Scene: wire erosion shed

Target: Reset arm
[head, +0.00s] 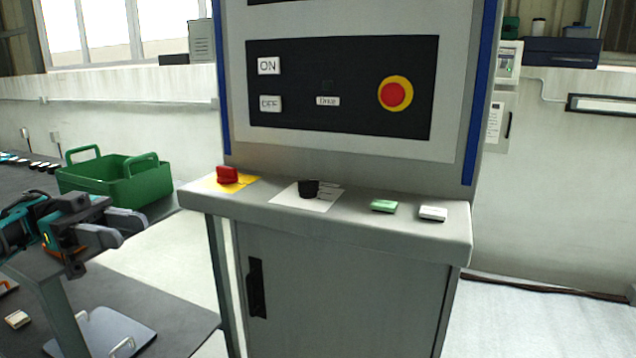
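My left gripper (122,230) comes in from the left, above the dark workbench and in front of the green basket. Its two grey fingers point right and look apart, with nothing visible between them. It touches no object that I can make out. My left arm is cut off by the left picture edge. My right arm and gripper are not in view.
A grey control cabinet (350,275) fills the middle, with a red emergency button (395,94). Its ledge holds a red knob (228,175), a black knob (309,189), a green block (384,206) and a white block (433,213). A green basket (135,190) stands left.

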